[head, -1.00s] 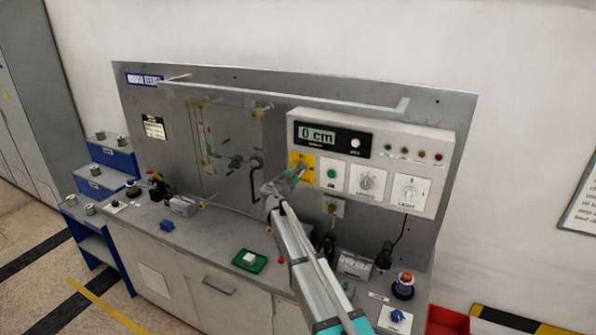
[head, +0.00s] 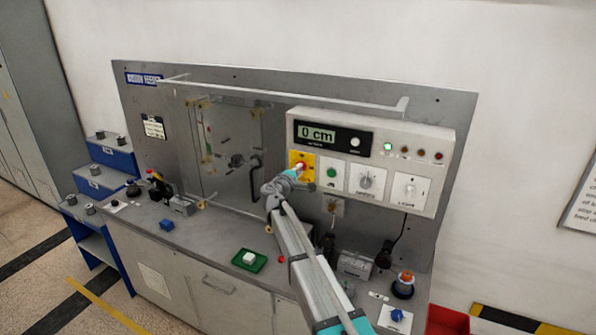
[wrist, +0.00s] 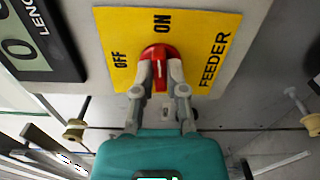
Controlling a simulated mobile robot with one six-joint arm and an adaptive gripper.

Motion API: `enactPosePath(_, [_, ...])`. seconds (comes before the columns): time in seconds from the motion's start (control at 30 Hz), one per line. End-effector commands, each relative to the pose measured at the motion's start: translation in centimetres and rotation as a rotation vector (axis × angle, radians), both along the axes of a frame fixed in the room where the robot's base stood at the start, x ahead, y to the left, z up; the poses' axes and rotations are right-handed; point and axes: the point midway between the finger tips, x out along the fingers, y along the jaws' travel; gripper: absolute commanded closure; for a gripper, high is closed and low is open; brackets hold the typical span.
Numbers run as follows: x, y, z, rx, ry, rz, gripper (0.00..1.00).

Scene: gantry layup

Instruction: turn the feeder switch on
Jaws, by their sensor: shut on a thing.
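The feeder switch is a red rotary knob (wrist: 158,52) on a yellow plate (wrist: 205,50) marked OFF, ON and FEEDER. In the wrist view the knob's visible red end lies just below the word ON, with OFF to its left. My gripper (wrist: 160,78) is shut on the knob, one finger on each side; the fingers hide part of it. In the head view my gripper (head: 296,172) reaches the yellow plate (head: 308,158) at the left of the white control panel (head: 440,165), and some red of the knob (head: 300,167) shows.
The panel's display (head: 318,133) reads 0 cm. The leftmost indicator lamp (head: 388,147) glows green. A green button (head: 331,172), a grey dial (head: 367,181) and a light switch (head: 410,189) sit right of the feeder plate. A green tray (head: 250,261) lies on the bench below.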

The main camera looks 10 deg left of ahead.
Motion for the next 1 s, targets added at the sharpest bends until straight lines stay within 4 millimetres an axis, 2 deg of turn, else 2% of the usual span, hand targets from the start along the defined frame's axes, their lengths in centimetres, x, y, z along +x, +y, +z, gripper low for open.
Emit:
enactPosePath(0.3, [0.00, 0.03, -0.07, 0.100, -0.035, 0.001, 1.00])
enactPosePath(0.7, [0.00, -0.04, -0.09, 0.108, -0.038, 0.001, 1.00])
enactPosePath(0.73, [0.00, -0.04, -0.09, 0.108, -0.038, 0.001, 0.81])
enactPosePath(0.9, [0.00, -0.07, -0.08, 0.107, -0.038, 0.000, 0.50])
enactPosePath(1.0, [0.01, -0.10, -0.07, 0.107, -0.038, -0.001, 0.49])
